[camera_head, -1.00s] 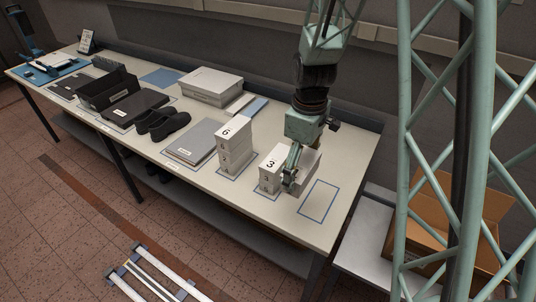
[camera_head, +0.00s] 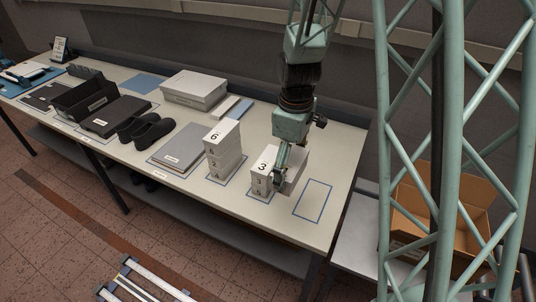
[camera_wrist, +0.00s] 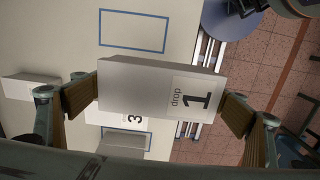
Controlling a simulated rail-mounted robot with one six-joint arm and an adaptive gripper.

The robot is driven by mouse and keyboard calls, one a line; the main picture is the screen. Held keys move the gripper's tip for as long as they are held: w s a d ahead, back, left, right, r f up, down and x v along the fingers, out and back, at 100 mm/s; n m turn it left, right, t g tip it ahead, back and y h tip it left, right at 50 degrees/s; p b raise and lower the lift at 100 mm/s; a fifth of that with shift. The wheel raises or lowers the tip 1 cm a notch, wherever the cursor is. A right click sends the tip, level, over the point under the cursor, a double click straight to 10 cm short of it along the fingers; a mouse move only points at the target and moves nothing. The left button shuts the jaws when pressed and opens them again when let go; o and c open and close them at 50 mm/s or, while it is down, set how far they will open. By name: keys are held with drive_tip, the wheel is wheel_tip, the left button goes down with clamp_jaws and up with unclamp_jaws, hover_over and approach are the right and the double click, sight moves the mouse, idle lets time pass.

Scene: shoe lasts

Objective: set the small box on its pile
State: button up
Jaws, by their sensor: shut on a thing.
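My gripper (camera_head: 283,178) is shut on a small pale box (camera_head: 298,167), holding it by two opposite sides. In the wrist view the box (camera_wrist: 150,88) carries a label reading "drop 1" and lies between both fingers. In the head view it is just right of a short white pile with "3" on top (camera_head: 263,167); the gripper partly covers it. The "3" pile shows partly behind the box in the wrist view (camera_wrist: 131,117). A taller pile topped with "6" (camera_head: 222,136) stands to the left. An empty blue outline (camera_head: 313,199) lies right of the held box.
An open cardboard box (camera_head: 440,215) stands beyond the table's right end. My lattice column fills the right side.

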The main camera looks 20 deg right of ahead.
drive_tip(key=w+a, duration=0.1)
drive_tip(key=w, duration=0.4)
drive_tip(key=w+a+f+p, duration=0.1)
drive_tip(key=w, duration=0.4)
drive_tip(key=w+a+p, duration=0.1)
drive_tip(key=w, duration=0.4)
drive_tip(key=shift+w+f, duration=0.1)
drive_tip(key=shift+f, duration=0.15)
drive_tip(key=shift+f, duration=1.75)
drive_tip(key=shift+f, duration=0.15)
drive_tip(key=o, duration=0.8)
drive_tip(key=shift+r, duration=6.2)
